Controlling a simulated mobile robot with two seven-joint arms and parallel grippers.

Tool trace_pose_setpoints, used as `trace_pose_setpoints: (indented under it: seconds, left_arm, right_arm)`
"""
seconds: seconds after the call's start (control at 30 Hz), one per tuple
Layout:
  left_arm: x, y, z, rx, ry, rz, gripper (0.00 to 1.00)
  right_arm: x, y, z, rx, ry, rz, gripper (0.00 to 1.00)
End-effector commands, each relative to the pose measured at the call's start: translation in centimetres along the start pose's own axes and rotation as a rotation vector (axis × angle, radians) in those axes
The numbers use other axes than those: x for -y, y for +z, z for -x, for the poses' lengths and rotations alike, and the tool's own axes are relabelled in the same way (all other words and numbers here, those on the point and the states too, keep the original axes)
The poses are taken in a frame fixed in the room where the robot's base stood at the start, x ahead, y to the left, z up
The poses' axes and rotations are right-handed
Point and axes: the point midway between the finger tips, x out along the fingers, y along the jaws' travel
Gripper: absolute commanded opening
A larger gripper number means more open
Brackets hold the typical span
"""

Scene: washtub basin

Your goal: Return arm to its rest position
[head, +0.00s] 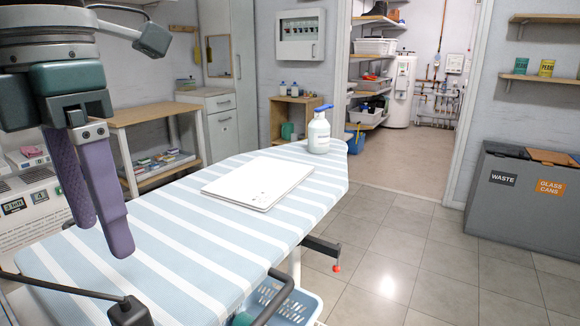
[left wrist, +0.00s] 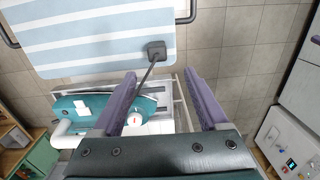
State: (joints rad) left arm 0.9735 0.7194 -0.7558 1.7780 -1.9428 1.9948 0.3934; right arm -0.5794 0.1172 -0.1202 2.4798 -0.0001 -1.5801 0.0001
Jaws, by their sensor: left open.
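My left gripper (head: 103,237) hangs at the left of the head view with its two long purple fingers pointing down. The fingers are apart and nothing is between them. It is above the near left part of the striped ironing board (head: 170,240), clear of the cloth. The left wrist view shows the same gripper (left wrist: 160,76) open and empty, with the board (left wrist: 90,40) beyond the fingertips. My right gripper is in neither view.
A white folded item (head: 258,183) and a white bottle with blue top (head: 318,135) are on the board. A black block on a thin rod (head: 130,312) is at the near edge. A blue basket (head: 285,305) is below. Bins (head: 520,195) stand right; the floor between is clear.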

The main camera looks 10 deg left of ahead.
Motion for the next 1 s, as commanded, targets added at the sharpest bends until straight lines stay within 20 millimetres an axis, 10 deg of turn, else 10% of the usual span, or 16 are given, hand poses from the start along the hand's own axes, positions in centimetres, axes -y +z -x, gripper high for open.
trace_pose_setpoints:
  seconds: [0.13, 0.27, 0.4, 0.5, 0.6, 0.73, 0.87, 1.0]
  left_arm:
    - [5.3, 1.6, -0.2, 0.098, -0.199, -0.084, 0.77]
    - [14.6, 3.6, 2.3, 0.283, -0.583, -0.158, 0.77]
    - [22.9, 5.1, 10.4, 0.528, -1.095, -0.087, 0.77]
    - [24.4, 6.2, 17.6, 0.695, -1.442, 0.094, 0.77]
    - [21.8, 7.7, 23.4, 0.842, -1.733, 0.385, 0.77]
    - [14.5, 9.4, 26.3, 0.979, -1.981, 0.916, 0.77]
    - [6.5, 9.3, 22.6, 1.019, -2.02, 1.581, 0.77]
    - [1.7, 5.3, 13.5, 0.901, -1.772, 2.34, 0.77]
  right_arm:
    - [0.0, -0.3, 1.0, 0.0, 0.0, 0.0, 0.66]
    - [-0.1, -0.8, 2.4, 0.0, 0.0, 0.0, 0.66]
    - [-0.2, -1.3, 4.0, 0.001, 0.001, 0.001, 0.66]
    - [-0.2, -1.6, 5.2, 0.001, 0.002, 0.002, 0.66]
    - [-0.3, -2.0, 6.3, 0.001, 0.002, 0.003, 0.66]
    - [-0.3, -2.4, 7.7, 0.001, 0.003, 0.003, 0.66]
    - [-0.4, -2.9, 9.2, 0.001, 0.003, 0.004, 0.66]
    - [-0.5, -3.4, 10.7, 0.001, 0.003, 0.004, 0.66]
